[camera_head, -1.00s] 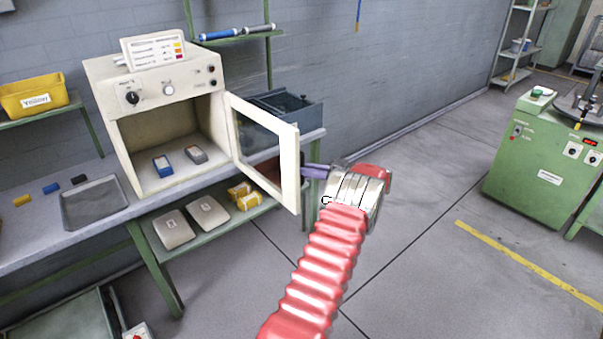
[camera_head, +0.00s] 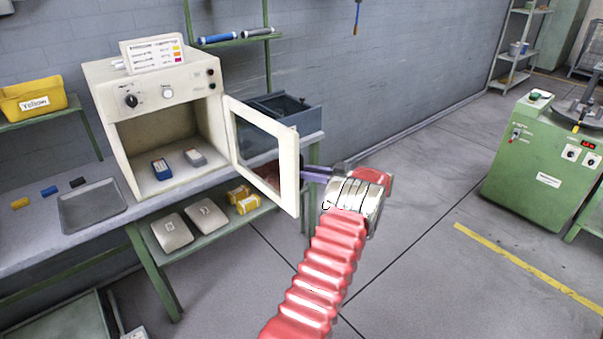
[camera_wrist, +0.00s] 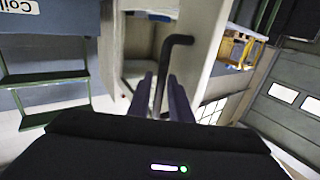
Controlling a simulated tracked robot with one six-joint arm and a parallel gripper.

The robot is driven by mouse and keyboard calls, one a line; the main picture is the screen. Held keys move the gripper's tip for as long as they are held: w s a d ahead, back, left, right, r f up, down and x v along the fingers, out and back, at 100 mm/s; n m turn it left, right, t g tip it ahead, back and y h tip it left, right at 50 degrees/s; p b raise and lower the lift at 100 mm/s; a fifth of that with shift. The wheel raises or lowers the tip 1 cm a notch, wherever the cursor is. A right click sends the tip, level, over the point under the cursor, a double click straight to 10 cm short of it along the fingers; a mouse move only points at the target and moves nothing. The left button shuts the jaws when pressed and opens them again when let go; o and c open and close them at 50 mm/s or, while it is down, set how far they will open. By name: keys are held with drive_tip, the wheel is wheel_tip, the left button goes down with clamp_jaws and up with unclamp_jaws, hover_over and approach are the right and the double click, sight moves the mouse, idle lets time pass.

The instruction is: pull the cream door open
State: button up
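The cream door (camera_head: 288,180) with a glass pane stands wide open on the right side of the cream oven-like cabinet (camera_head: 150,75), whose inside is exposed. My gripper (camera_head: 312,173) is at the outer face of the door, near its free edge. In the wrist view, the dark bent door handle (camera_wrist: 160,75) runs between the two purple fingers of my gripper (camera_wrist: 161,85). The fingers lie close on either side of the handle and appear shut on it. The handle is hidden by my gripper and the door in the head view.
The cabinet stands on a grey bench (camera_head: 30,232) beside a metal tray (camera_head: 92,206). A blue-grey bin (camera_head: 290,108) is behind the door. A green machine (camera_head: 540,165) stands at the right. The floor between is clear.

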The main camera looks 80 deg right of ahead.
drive_tip(key=s+a, duration=0.2)
drive_tip(key=s, duration=1)
drive_tip(key=shift+s, duration=0.4)
drive_tip(key=shift+s+a, duration=0.1)
